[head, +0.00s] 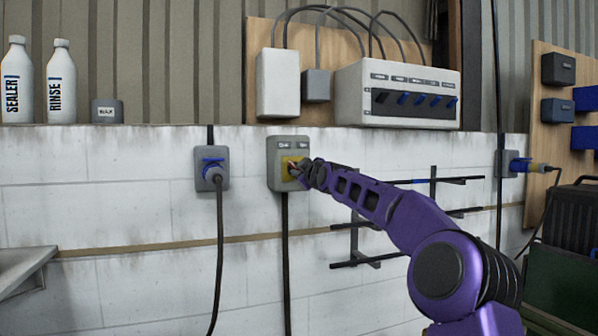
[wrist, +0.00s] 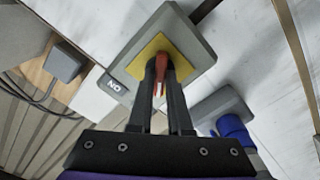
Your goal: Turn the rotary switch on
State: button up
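The rotary switch is a grey box (head: 275,177) on the white block wall, with a yellow plate (head: 285,163) and labels along its top edge. In the wrist view, the grey box (wrist: 195,35) appears tilted, with the yellow plate (wrist: 137,66) and a red handle (wrist: 160,68) at its middle. An "ON" label (wrist: 116,87) shows near one edge, upside down. My gripper (wrist: 162,80) is at the switch, its two dark fingers on either side of the red handle, seemingly closed against it. In the head view, my gripper (head: 297,170) covers much of the handle.
A blue plug in a grey socket (head: 212,168) is left of the switch. A black cable (head: 286,260) hangs below the switch. A black wall rack (head: 370,225) lies behind my arm. A breaker box (head: 400,93) and bottles (head: 60,85) are above.

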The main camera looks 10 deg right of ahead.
grip_shut()
jog(key=shift+m+b, duration=0.6)
jog(key=shift+m, duration=7.3)
